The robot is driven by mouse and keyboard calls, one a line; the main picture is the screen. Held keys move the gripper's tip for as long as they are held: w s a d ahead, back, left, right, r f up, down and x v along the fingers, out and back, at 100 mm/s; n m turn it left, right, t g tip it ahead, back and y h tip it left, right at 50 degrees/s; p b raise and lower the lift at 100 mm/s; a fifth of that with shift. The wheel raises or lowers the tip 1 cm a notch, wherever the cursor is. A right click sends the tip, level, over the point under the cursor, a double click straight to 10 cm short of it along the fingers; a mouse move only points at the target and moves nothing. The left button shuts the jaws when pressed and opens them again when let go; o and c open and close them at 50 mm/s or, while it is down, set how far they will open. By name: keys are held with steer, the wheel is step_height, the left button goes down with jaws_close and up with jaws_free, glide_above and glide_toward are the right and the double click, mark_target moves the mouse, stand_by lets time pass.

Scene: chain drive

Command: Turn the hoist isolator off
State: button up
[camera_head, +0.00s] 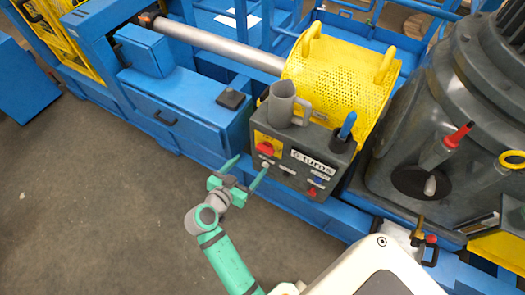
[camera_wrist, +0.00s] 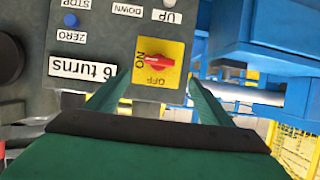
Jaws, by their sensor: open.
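The hoist isolator is a red rotary knob (camera_head: 266,148) on a yellow plate on the front of a dark grey control box (camera_head: 310,155). In the wrist view the knob (camera_wrist: 153,64) lies horizontal, its pale mark toward the word ON at the left; OFF is printed below it. My gripper (camera_head: 250,168) is open in front of the box, with its fingertips apart from the knob. In the wrist view its two green fingers (camera_wrist: 158,85) appear on either side of the lower part of the yellow plate, with nothing between them.
A grey mug (camera_head: 282,106) and a blue-handled tool (camera_head: 346,127) stand on the box top. The box face also carries a "6 turns" display (camera_head: 313,163) and several buttons. A yellow mesh guard (camera_head: 335,75) is behind. Open floor (camera_head: 100,220) lies at the left.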

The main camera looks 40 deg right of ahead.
mark_target(265, 149)
steer(key=x, duration=1.1)
steer(key=shift+r, duration=0.25)
steer(key=c, duration=1)
